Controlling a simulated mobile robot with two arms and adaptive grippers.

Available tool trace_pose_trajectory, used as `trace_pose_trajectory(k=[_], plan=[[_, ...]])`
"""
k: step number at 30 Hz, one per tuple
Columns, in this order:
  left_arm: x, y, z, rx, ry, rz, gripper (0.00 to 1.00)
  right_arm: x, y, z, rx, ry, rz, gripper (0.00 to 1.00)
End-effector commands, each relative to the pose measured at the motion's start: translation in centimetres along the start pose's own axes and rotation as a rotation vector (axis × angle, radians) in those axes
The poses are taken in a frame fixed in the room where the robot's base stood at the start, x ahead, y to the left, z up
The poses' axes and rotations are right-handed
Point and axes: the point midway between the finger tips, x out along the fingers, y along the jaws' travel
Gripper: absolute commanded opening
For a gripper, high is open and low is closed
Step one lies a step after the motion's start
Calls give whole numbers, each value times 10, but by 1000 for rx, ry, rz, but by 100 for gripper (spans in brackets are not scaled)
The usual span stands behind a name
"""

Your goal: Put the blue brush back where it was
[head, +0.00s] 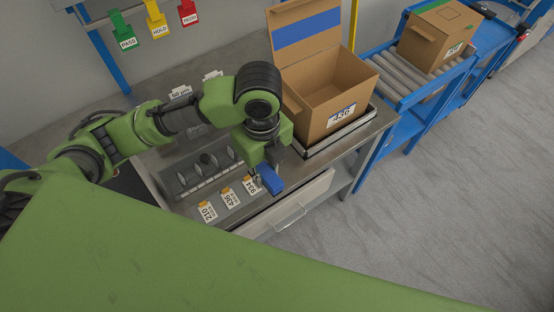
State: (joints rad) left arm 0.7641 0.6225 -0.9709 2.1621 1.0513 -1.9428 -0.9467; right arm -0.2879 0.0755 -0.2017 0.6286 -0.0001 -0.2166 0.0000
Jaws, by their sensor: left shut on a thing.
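The blue brush (271,180) shows as a blue block at the tip of my left gripper (264,172). My left gripper is shut on it, above the front edge of the steel bench, next to the tag marked 934. My gripper hides part of the brush, and its bristles cannot be made out. A grey rack (184,180) with several slots lies on the bench to the left of the gripper. My right gripper is not in view.
Tags marked 210 (208,211), 436 (231,198) and 934 (251,186) line the bench front. An open cardboard box (318,119) stands right of my arm. A roller conveyor (391,78) carries another box (437,37). A drawer (290,207) is below the bench top.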

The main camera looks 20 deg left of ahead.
Motion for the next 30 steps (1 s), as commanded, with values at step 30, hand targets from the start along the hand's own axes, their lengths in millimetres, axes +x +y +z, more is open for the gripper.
trace_pose_trajectory(k=[30], plan=[[103, -104, 94, 43, 0, 1, 1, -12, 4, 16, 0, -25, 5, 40]])
